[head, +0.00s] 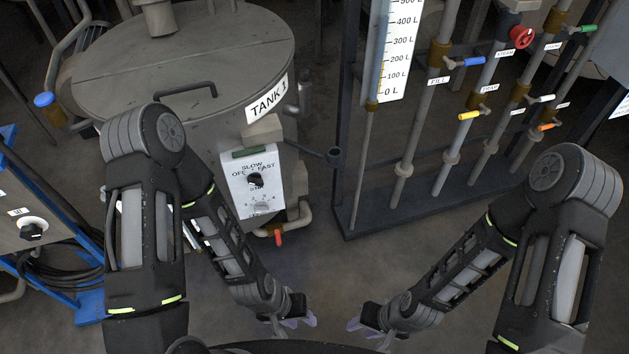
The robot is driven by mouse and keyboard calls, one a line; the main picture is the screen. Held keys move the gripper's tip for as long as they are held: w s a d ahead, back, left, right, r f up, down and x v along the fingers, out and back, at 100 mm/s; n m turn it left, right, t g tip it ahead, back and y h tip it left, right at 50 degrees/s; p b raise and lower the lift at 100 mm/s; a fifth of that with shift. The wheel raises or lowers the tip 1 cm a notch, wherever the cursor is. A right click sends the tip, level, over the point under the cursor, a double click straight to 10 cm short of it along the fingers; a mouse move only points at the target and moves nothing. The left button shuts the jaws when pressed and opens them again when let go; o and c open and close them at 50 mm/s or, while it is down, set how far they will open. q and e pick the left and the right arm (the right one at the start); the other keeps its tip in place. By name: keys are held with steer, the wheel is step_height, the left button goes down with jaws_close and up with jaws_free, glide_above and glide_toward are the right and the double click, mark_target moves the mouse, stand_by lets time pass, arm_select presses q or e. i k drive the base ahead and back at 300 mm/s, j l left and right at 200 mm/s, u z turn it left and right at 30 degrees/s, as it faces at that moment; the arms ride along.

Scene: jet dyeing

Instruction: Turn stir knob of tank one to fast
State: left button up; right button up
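Tank one (190,65) is a grey round vessel at the upper left, labelled "TANK 1". The white stir panel (240,200) is on its front, marked OFF, SLOW and FAST. The black stir knob (255,181) sits in the middle of the panel; its exact pointing is too small to tell. My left gripper (297,323) is low in the picture, below and right of the panel, apart from the knob. My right gripper (356,325) is low near the centre. Both grippers are small and partly hidden by their own wrists, so their opening is unclear.
A pipe rack with coloured valve handles, such as a blue one (473,62) and a red one (521,38), stands at the right. A red-handled drain valve (278,237) is below the panel. A blue-framed cart (88,302) is at the left. Floor between is clear.

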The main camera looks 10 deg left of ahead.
mark_target(254, 179)
steer(key=l+u, duration=0.2)
steer(key=l, duration=1.3)
steer(key=i, duration=0.05)
